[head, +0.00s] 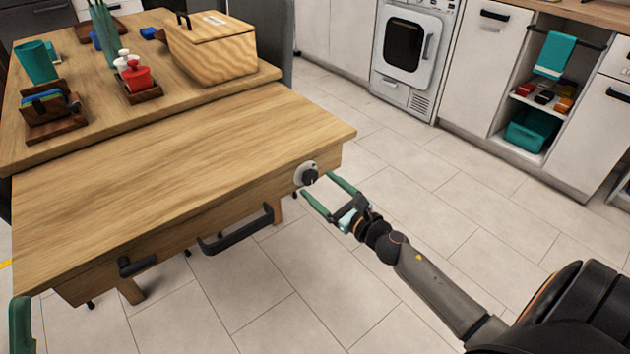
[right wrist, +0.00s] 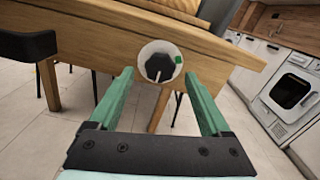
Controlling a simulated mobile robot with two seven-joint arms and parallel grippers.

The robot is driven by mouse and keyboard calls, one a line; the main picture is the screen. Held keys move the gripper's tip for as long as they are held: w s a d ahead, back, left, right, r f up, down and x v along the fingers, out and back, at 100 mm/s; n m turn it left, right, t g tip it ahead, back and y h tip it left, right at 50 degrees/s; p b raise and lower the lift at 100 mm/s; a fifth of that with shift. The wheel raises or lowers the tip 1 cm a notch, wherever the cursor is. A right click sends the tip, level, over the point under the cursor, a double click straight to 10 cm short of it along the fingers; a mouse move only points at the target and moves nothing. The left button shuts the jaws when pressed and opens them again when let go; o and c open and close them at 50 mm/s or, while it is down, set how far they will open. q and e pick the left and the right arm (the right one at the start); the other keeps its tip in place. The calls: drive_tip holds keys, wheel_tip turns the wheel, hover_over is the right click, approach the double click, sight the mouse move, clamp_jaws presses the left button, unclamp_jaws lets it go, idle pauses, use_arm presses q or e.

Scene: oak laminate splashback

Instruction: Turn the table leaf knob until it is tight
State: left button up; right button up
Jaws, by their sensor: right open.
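The table leaf knob (head: 307,174) is on the front edge of the wooden table leaf (head: 170,165), near its right end. In the right wrist view the knob (right wrist: 160,65) is a pale round disc with a black grip and a small green mark at its right. My right gripper (head: 316,184) is open, its green fingers pointing at the knob. In the wrist view the fingertips (right wrist: 158,74) lie to either side of the knob, apparently short of it. Only a green finger-like part of my left gripper (head: 20,325) shows at the lower left edge.
A black handle (head: 240,238) and a smaller one (head: 138,266) are on the leaf's front. The leaf top is bare. Behind it stand a wooden box (head: 212,55), red and white shakers and a teal cup (head: 36,63). Tiled floor to the right is clear.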

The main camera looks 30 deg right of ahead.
sight(309, 176)
drive_tip(key=shift+w+a, duration=0.1)
drive_tip(key=shift+w, duration=1.3)
clamp_jaws()
